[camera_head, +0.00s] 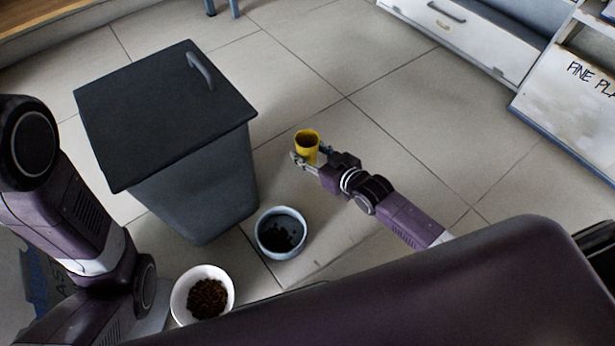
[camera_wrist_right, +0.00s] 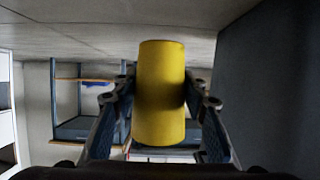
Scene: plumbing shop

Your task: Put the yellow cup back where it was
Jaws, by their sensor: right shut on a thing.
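The yellow cup (camera_head: 306,147) is held by my right gripper (camera_head: 312,160) in the head view, with its open top facing up towards the head camera. It is off the floor, to the right of the grey bin. In the right wrist view the yellow cup (camera_wrist_right: 161,92) stands between the two fingers of my right gripper (camera_wrist_right: 160,110), which are shut on its sides.
A grey lidded bin (camera_head: 168,110) stands left of the cup. A bowl with dark contents (camera_head: 263,246) and a white bowl with brown pellets (camera_head: 178,301) sit near the bin's front. A white drawer unit (camera_head: 480,50) stands at the upper right. Tiled floor (camera_head: 310,80) is clear between.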

